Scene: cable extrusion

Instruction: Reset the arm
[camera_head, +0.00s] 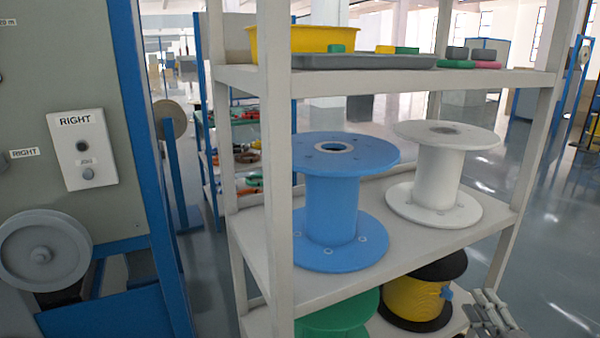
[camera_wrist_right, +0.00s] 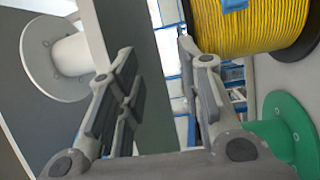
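My right gripper (camera_head: 486,298) is at the lower right edge of the head view, beside the lower shelf and a spool of yellow cable (camera_head: 412,299). In the right wrist view the right gripper (camera_wrist_right: 157,62) has its fingers apart with nothing between them. There the yellow cable spool (camera_wrist_right: 245,25) is at the upper right and a green spool (camera_wrist_right: 285,132) at the lower right. A white spool (camera_wrist_right: 66,56) shows at the upper left. My left gripper is not in view.
A shelf rack (camera_head: 250,240) holds a blue spool (camera_head: 331,205) and a white spool on its middle board. A yellow bin (camera_head: 300,38) and a grey tray (camera_head: 350,62) are on top. A machine with a control plate (camera_head: 82,150) stands left. Open floor (camera_head: 555,240) lies right.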

